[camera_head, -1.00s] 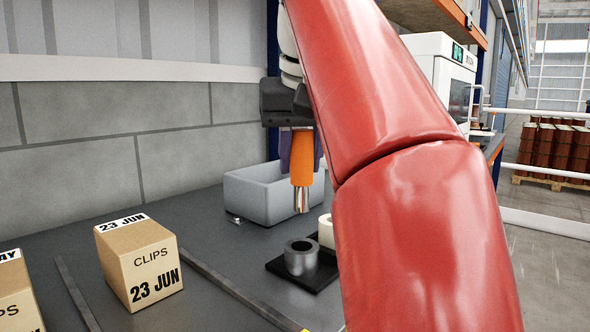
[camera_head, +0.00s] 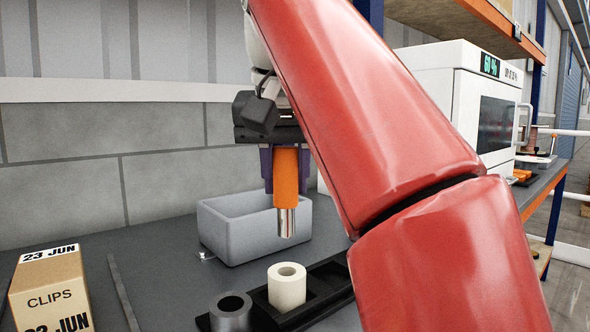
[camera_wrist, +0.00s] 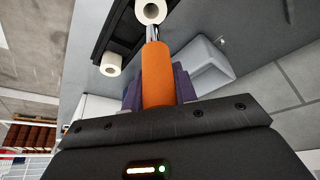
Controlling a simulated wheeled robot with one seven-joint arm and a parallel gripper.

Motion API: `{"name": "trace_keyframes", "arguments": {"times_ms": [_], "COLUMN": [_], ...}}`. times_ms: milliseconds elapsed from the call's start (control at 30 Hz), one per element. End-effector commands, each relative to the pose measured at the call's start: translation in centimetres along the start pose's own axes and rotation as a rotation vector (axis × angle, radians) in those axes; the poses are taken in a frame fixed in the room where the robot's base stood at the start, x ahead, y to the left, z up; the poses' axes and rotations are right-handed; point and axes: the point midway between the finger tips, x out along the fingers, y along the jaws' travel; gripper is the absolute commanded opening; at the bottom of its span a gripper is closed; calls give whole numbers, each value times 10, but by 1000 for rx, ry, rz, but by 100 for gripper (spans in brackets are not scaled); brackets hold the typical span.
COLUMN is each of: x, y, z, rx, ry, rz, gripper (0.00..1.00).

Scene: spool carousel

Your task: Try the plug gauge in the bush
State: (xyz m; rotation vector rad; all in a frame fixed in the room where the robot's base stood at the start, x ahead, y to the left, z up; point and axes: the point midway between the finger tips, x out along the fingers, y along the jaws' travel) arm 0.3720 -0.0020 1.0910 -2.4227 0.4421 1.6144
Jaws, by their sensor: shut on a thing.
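My gripper (camera_head: 286,188) is shut on the plug gauge, which has an orange handle (camera_head: 286,170) and a bright metal end (camera_head: 287,222). The gauge hangs upright, metal end down, clear of everything. In the head view a cream bush (camera_head: 287,289) with a round bore stands just below the metal end, with a gap between. A dark grey bush (camera_head: 231,314) stands to its left. In the wrist view the gauge (camera_wrist: 158,85) points toward a cream bush (camera_wrist: 151,12); a second cream piece (camera_wrist: 111,64) shows beyond. My arm hides that piece in the head view.
The bushes stand on a black tray (camera_head: 328,282) on the dark bench. A grey open bin (camera_head: 225,232) stands behind the gauge. A CLIPS carton (camera_head: 50,290) is at the left. A white cabinet (camera_head: 490,95) with a display stands at the right, behind my arm.

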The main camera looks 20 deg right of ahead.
Motion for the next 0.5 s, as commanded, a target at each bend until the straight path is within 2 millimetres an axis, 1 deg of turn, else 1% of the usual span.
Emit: {"name": "trace_keyframes", "arguments": {"times_ms": [500], "x": [31], "y": [2], "z": [13], "rx": [0], "ry": [-3], "rz": [-2], "gripper": [0]}}
